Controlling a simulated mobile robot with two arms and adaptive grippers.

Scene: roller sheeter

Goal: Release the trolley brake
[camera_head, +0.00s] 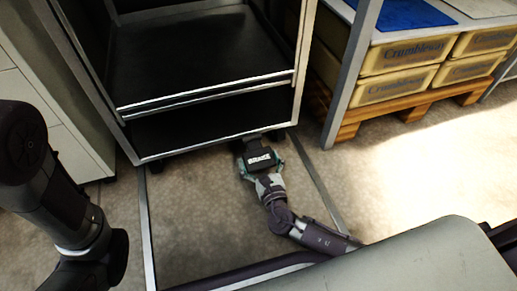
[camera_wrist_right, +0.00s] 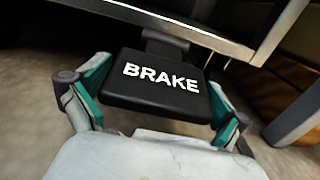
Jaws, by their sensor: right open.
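The trolley (camera_head: 205,100) is a dark shelved unit with metal edges, standing at the top middle of the head view. Its brake pedal (camera_head: 260,159) is a black plate with white "BRAKE" lettering, low at the trolley's near bottom edge. The pedal also fills the middle of the right wrist view (camera_wrist_right: 155,97). My right gripper (camera_head: 261,166) is open, with its teal-padded fingers on either side of the pedal; they also show in the wrist view (camera_wrist_right: 155,88). I cannot tell whether the fingers touch it. My left arm shows at the left edge, but its gripper is out of view.
Yellow "Crumbleway" crates (camera_head: 395,86) sit on a wooden pallet (camera_head: 420,103) at the right, behind a metal post (camera_head: 352,70). A pale cabinet (camera_head: 50,110) stands at the left. Bare floor (camera_head: 195,215) lies in front of the trolley.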

